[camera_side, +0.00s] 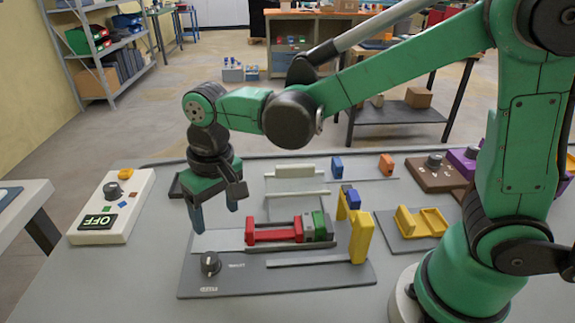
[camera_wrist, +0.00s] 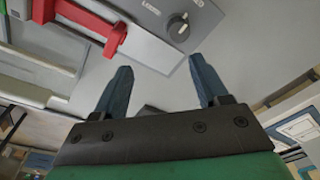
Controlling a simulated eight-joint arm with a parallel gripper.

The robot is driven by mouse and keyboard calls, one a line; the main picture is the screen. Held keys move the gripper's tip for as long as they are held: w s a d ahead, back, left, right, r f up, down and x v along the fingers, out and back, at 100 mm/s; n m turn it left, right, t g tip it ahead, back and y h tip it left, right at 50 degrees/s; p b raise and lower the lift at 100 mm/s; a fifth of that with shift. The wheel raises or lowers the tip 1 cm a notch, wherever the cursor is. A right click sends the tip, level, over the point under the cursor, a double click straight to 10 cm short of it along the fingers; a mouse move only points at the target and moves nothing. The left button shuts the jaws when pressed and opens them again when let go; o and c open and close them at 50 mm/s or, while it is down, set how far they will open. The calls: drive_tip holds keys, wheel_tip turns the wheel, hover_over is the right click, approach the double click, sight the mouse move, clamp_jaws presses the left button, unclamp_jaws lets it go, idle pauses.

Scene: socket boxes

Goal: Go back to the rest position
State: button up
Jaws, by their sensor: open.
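My gripper (camera_side: 214,215) hangs from the green arm with its two blue-grey fingers pointing down, at the left end of the grey fixture plate (camera_side: 325,283). The fingers are apart with nothing between them. In the wrist view my gripper (camera_wrist: 162,82) shows both fingers spread, with the table and the plate's edge beyond. A red block (camera_side: 275,236) lies in the fixture beside a green block (camera_side: 320,226). The red part also shows at the upper left of the wrist view (camera_wrist: 88,17). A black knob (camera_side: 210,262) sits at the plate's front left corner, and in the wrist view (camera_wrist: 178,27).
A white box (camera_side: 112,205) with a knob and an OFF display stands at the left. A yellow upright (camera_side: 361,236) rises at the fixture's right end. A yellow holder (camera_side: 421,222), a brown box (camera_side: 440,172) and a purple box (camera_side: 463,160) stand to the right.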

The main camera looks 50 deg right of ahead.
drive_tip(key=s+d+r+t, duration=0.2)
drive_tip(key=s+d+t, duration=0.1)
drive_tip(key=d, duration=0.3)
drive_tip(key=s+d+r+t, duration=0.2)
drive_tip(key=s+d, duration=0.1)
drive_tip(key=d, duration=0.3)
drive_tip(key=shift+d+t, duration=0.2)
drive_tip(key=shift+t, duration=0.2)
drive_tip(key=shift+r, duration=0.1)
